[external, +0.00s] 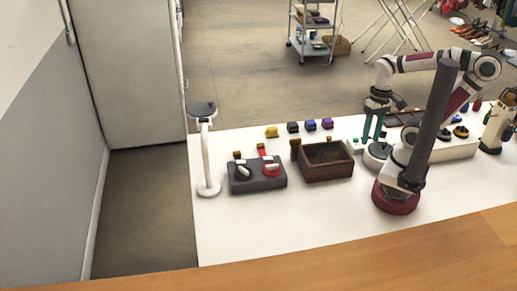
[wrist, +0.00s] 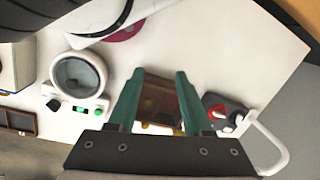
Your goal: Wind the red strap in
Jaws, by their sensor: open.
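A dark grey block (external: 257,185) with a red reel (external: 271,171) on its right half and a white handle (external: 244,172) on its left half sits at the left of the table. A short red strap (external: 262,151) shows at its back edge, with a brown end piece. In the wrist view the grey block (wrist: 238,122) is right of my fingers, with red parts on it (wrist: 217,111); the strap cannot be clearly told there. My gripper (external: 372,137) has green fingers, open and empty, well right of the block. In the wrist view my gripper (wrist: 160,72) points toward the table.
A brown open box (external: 326,170) stands between the block and my gripper. A white stand (external: 206,160) is left of the block. A round-topped device (wrist: 80,75) with green buttons is near my gripper. Several small coloured pieces (external: 311,125) line the back. The front table is clear.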

